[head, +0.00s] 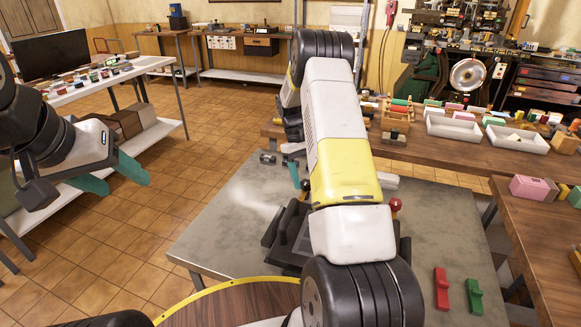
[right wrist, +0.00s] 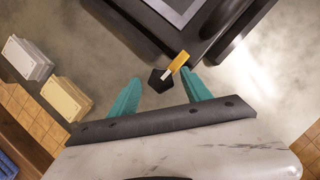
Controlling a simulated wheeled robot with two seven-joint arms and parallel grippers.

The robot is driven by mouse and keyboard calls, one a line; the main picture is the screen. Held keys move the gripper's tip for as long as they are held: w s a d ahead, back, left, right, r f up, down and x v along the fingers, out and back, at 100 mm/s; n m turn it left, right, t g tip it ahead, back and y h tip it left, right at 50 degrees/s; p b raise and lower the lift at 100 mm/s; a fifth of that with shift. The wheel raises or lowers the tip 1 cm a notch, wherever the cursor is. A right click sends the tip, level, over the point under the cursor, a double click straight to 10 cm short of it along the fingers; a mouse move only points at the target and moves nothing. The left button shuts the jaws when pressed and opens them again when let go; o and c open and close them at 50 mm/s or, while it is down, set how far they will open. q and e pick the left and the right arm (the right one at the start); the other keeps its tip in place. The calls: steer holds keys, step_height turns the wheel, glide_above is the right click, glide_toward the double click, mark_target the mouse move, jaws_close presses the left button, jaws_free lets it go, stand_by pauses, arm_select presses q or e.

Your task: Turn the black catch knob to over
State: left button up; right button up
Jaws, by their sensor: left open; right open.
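The black catch knob (right wrist: 158,81) shows in the right wrist view as a small dark angular piece beside the press's dark frame (right wrist: 205,38). A yellow and white strip (right wrist: 178,62) lies against it. My right gripper (right wrist: 161,77) is open, with its teal fingertips on either side of the knob; I cannot tell whether either touches it. In the head view my right arm hides the knob and much of the press (head: 285,240). My left gripper (head: 118,176) is open and empty at the far left, away from the press.
The press stands on a grey metal table (head: 215,225). A red block (head: 441,290) and a green block (head: 474,297) lie at its right. White trays (head: 517,139) stand on the wooden bench behind. White (right wrist: 28,60) and cream blocks (right wrist: 66,98) show in the right wrist view.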

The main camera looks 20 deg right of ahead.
steer(key=d+v, duration=0.1)
steer(key=v, duration=0.6)
steer(key=shift+a+r, duration=0.3)
steer(key=shift+a, duration=0.25)
steer(key=shift+w+r, duration=0.1)
steer(key=s+a+r+m+t+y, duration=0.1)
steer(key=s+a+r+t, duration=0.2)
steer(key=s+r, duration=0.5)
steer(key=s+a+r+t+y, duration=0.1)
steer(key=s+a+r+t, duration=0.25)
steer(key=r, duration=0.75)
steer(key=s+a+r+m+t, duration=0.1)
steer(key=s+a+t, duration=0.1)
steer(key=s, duration=0.7)
steer(key=s+a+r+t+y, duration=0.1)
steer(key=s+a, duration=0.3)
steer(key=s, duration=0.5)
steer(key=shift+s+a+r+m+t+y, duration=0.3)
steer(key=shift+s+a+m+t, duration=0.1)
steer(key=shift+t, duration=0.15)
